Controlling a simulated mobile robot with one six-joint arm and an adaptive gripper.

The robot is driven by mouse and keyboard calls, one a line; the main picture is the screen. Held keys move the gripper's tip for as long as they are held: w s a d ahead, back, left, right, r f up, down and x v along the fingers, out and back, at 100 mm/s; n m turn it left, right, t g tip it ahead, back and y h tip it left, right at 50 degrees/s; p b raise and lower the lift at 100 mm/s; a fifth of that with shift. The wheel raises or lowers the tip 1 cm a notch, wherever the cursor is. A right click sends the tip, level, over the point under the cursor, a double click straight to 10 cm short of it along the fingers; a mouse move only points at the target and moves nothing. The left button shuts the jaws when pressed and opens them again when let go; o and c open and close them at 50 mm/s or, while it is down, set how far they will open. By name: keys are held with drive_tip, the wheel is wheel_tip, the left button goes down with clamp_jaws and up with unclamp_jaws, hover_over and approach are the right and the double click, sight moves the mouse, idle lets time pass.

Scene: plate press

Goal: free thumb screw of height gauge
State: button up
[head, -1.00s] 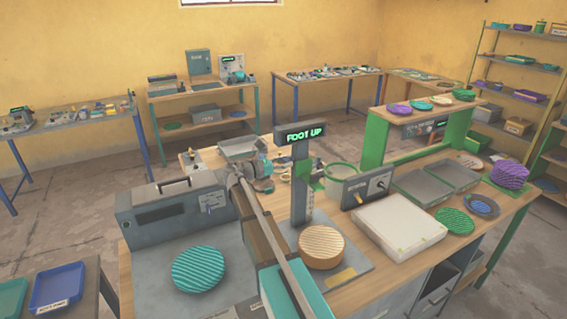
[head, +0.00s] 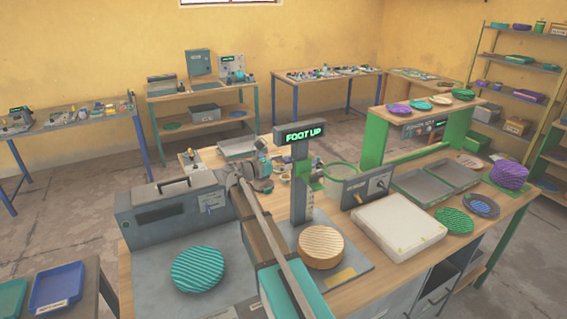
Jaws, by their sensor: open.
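The height gauge (head: 302,190) stands upright on the near bench, a dark grey column with a lit sign reading "FOOT UP" (head: 304,135). A green part (head: 316,182) sits on the right side of its column. A tan ridged disc (head: 321,246) lies on the gauge's grey base plate (head: 350,273). I cannot make out the thumb screw at this size. My gripper (head: 284,177) is at the end of my arm, just left of and seemingly behind the column. It is open; its fingers are small and partly hidden, and I cannot tell whether they touch the gauge.
A grey press-like box (head: 175,208) and a teal ridged disc (head: 198,268) are on the left. To the right are a white block (head: 399,226), a switch panel (head: 367,187), shallow grey trays (head: 447,174), a green ridged disc (head: 454,220) and a purple stack (head: 509,174).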

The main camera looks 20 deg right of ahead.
drive_tip(key=a, duration=1.2)
drive_tip(key=shift+s, duration=0.2)
